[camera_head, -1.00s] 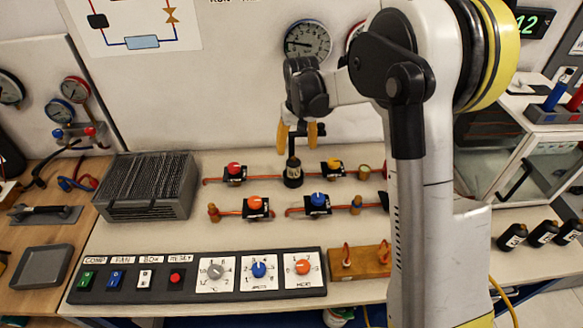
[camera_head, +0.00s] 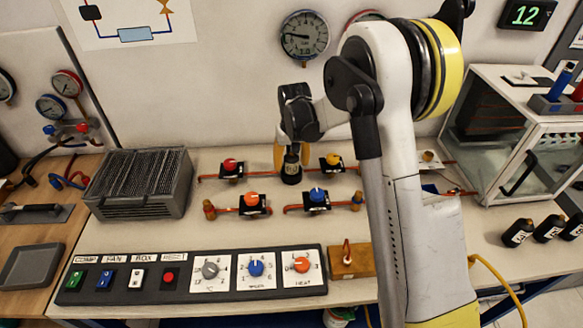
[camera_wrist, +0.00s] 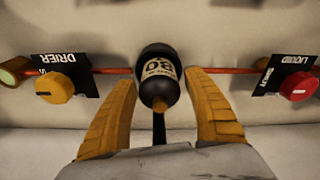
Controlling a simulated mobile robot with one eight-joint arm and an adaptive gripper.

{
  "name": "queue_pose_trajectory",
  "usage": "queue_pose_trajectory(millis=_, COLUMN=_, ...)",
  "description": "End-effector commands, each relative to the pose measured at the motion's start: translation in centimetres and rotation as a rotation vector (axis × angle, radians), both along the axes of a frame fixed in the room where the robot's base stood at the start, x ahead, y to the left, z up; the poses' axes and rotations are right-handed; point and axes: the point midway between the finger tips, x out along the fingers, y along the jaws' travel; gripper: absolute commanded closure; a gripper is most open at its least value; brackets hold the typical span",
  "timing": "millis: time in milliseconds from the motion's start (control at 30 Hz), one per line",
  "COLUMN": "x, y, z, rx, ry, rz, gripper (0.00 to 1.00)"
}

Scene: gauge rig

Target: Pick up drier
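A black canister with a pale label (camera_wrist: 158,70), which I take to be the drier, sits in the pipe line between two valves in the wrist view. It also shows upright on the bench in the head view (camera_head: 291,172). My gripper (camera_wrist: 160,82) is open, with one yellow finger on each side of the canister and a narrow gap visible on both sides. In the head view my gripper (camera_head: 292,155) is over the canister and hides its upper part. A card reading DRIER (camera_wrist: 62,66) stands by the yellow valve knob (camera_wrist: 54,88).
A red-knobbed valve (camera_head: 231,165) and a yellow-knobbed valve (camera_head: 333,161) flank the canister. An orange valve (camera_head: 252,200) and a blue valve (camera_head: 317,197) stand in front. A finned box (camera_head: 140,182) is left; black bottles (camera_head: 548,228) and a glass-fronted cabinet (camera_head: 520,145) are right.

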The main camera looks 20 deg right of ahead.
Motion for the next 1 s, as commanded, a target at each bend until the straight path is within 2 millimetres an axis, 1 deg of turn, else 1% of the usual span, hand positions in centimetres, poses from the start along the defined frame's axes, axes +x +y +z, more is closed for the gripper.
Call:
queue_pose_trajectory(millis=33, x=0.0, y=0.0, z=0.0, rx=0.0, ry=0.0, rz=0.0, gripper=0.59)
queue_pose_trajectory(millis=67, x=0.0, y=0.0, z=0.0, rx=0.0, ry=0.0, rz=0.0, gripper=0.68)
queue_pose_trajectory(millis=100, x=0.0, y=0.0, z=0.0, rx=0.0, ry=0.0, rz=0.0, gripper=0.8)
queue_pose_trajectory(millis=167, x=0.0, y=0.0, z=0.0, rx=0.0, ry=0.0, rz=0.0, gripper=0.98)
queue_pose_trajectory(millis=500, x=0.0, y=0.0, z=0.0, rx=0.0, ry=0.0, rz=0.0, gripper=0.99)
queue_pose_trajectory(millis=633, x=0.0, y=0.0, z=0.5, rx=0.0, ry=0.0, rz=0.0, gripper=0.99)
queue_pose_trajectory(millis=767, x=0.0, y=0.0, z=2.0, rx=0.0, ry=0.0, rz=0.0, gripper=0.99)
queue_pose_trajectory(millis=900, x=0.0, y=0.0, z=4.7, rx=0.0, ry=0.0, rz=0.0, gripper=0.99)
queue_pose_trajectory(millis=1000, x=-1.2, y=-2.1, z=5.8, rx=-0.001, ry=0.0, rz=-0.004, gripper=0.99)
